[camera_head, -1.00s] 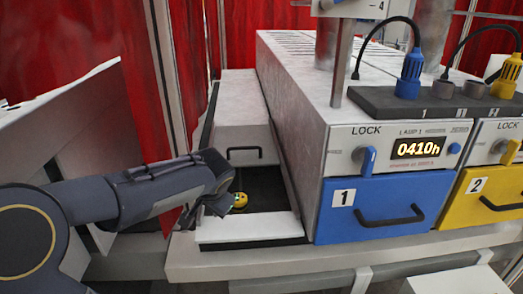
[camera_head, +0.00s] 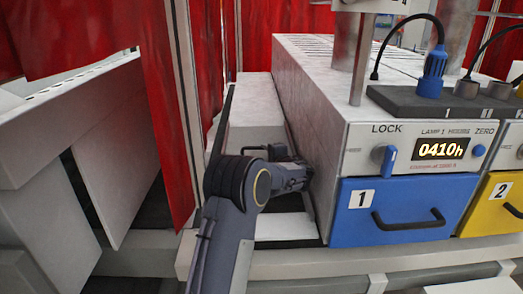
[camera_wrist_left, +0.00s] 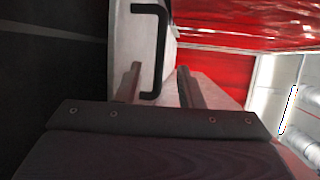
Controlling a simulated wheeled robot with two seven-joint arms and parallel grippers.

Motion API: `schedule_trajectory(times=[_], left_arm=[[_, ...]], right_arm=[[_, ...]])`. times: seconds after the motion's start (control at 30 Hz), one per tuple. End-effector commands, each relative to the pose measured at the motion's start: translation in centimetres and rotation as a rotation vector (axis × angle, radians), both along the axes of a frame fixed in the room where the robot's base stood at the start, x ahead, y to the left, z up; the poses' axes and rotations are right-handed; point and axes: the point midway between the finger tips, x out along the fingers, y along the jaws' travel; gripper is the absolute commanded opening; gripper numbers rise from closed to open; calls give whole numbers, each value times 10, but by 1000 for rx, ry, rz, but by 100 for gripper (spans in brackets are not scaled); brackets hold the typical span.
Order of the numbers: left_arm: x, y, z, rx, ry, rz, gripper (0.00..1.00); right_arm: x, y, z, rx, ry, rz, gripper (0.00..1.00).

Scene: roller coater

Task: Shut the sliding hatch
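The sliding hatch (camera_head: 257,108) is a pale grey cover in the channel left of the lamp housing. In the left wrist view the hatch (camera_wrist_left: 122,45) shows its black bar handle (camera_wrist_left: 162,40). My left gripper (camera_head: 298,178) is over the channel in front of the hatch, close to the housing's side wall. In the left wrist view the left gripper (camera_wrist_left: 159,70) has its fingers apart, with the handle's end showing between them. I cannot tell whether they touch it. My right gripper is not in view.
The lamp housing (camera_head: 315,112) stands right of the channel, with a blue drawer (camera_head: 348,223) and a yellow drawer (camera_head: 487,212). A pale front ledge (camera_head: 284,227) borders the channel. Red curtains (camera_head: 160,90) and a white panel (camera_head: 115,165) are at the left.

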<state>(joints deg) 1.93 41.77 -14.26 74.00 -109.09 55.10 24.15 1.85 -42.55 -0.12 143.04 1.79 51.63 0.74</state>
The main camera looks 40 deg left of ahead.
Motion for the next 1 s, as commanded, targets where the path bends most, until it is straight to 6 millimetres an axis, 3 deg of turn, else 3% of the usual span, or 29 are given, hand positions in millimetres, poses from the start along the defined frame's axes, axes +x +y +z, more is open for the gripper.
schedule_trajectory(times=[0.4,0.8,1.0], left_arm=[[26,55,-10,-2,3,3,34],[31,64,-13,-3,2,1,34],[31,64,-13,-3,2,1,10]], right_arm=[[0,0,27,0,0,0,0],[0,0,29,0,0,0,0],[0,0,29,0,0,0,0]])
